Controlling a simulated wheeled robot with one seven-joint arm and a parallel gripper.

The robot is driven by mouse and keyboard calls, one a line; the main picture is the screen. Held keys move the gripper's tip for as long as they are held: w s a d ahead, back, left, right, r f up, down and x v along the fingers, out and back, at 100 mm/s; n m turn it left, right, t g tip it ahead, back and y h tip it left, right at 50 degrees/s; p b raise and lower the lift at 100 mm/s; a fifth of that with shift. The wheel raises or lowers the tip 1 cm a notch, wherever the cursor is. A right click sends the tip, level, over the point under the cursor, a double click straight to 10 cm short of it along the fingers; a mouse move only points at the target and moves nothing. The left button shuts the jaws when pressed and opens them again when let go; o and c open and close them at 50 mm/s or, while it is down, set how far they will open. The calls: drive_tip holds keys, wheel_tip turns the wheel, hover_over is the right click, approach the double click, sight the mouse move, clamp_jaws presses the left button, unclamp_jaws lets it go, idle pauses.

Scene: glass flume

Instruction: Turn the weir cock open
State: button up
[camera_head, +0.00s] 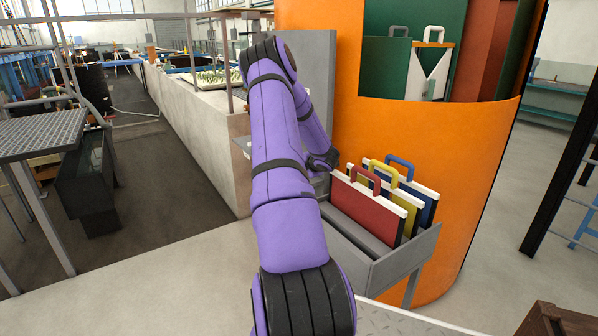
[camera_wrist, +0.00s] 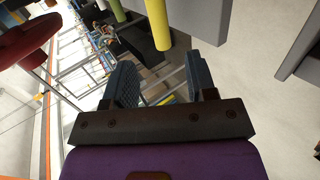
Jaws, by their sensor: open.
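In the wrist view my gripper (camera_wrist: 160,78) is open, with its two dark ribbed fingers apart and nothing held between them. A yellow-green rod-like piece (camera_wrist: 157,24) hangs into the picture just beyond the gap, apart from the fingers as far as I can tell. A dark red piece (camera_wrist: 24,42) is at the upper left, beside a thin grey bar. I cannot tell whether either of these is the weir cock, and no cock shows clearly in the head view. There my purple arm reaches forward and hides much of the middle, and my gripper is not clearly visible.
A grey rack (camera_head: 387,262) holds red (camera_head: 367,207), yellow (camera_head: 409,201) and blue handled plates in front of a large orange curved wall (camera_head: 420,133). A long concrete channel wall (camera_head: 200,130) runs back on the left. A grated platform (camera_head: 42,133) stands at far left.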

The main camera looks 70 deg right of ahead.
drive_tip(key=shift+v, duration=1.3)
drive_tip(key=shift+w, duration=0.1)
